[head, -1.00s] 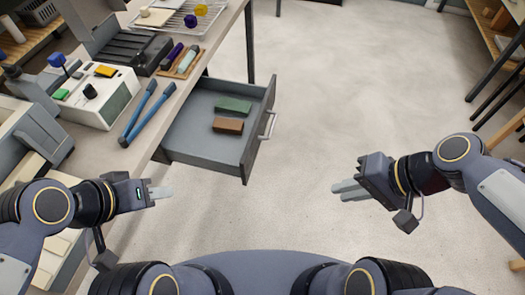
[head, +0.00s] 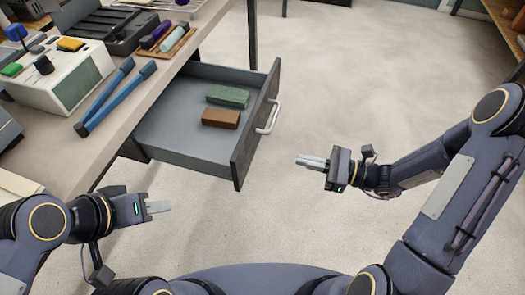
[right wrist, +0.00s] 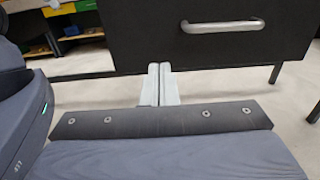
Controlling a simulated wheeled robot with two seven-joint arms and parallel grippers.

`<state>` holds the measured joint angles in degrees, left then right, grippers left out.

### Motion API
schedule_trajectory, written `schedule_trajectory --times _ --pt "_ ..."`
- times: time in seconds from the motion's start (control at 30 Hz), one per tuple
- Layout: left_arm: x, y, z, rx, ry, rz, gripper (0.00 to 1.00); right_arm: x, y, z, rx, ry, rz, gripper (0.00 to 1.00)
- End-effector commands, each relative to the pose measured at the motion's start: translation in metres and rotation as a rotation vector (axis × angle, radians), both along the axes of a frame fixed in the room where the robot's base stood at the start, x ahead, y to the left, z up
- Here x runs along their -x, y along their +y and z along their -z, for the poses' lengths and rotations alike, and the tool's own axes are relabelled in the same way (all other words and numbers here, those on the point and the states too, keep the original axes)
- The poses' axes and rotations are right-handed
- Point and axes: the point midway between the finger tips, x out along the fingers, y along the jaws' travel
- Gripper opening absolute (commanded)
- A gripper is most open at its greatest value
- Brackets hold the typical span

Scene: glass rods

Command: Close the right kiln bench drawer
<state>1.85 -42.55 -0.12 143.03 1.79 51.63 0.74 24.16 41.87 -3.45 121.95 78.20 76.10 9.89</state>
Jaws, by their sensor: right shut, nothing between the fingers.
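The grey bench drawer (head: 185,148) stands pulled out from the bench, its dark front (head: 257,125) facing right. A pale bar handle (head: 270,117) is on that front. A green block (head: 228,96) and a brown block (head: 220,119) lie inside. My right gripper (head: 299,159) is shut and empty, to the right of the drawer front and apart from it in the head view. In the right wrist view its fingers (right wrist: 160,85) point at the lower part of the drawer front (right wrist: 205,45), below the handle (right wrist: 222,26). My left gripper (head: 158,207) is empty, below the drawer; its fingers look together.
The bench top (head: 150,85) holds blue-handled tongs (head: 116,97), a white device with knobs (head: 62,75), a black tray (head: 108,30) and a wooden rack of coloured rods (head: 164,41). The floor right of the drawer is clear.

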Motion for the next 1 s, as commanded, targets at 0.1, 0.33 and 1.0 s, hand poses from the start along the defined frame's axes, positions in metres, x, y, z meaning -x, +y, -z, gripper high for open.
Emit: schedule_trajectory --times 0.1,0.33,1.0 --pt "0.000 0.000 0.002 0.000 0.000 0.000 0.36 -0.006 0.025 0.000 -0.001 0.000 -0.008 0.00" --pt "0.000 0.000 0.006 0.000 0.000 0.000 0.36 -0.021 0.072 0.001 0.001 0.000 -0.008 0.00" --pt "0.000 0.000 0.009 0.000 0.000 0.000 0.36 -0.036 0.113 0.000 0.003 -0.001 -0.002 0.00"
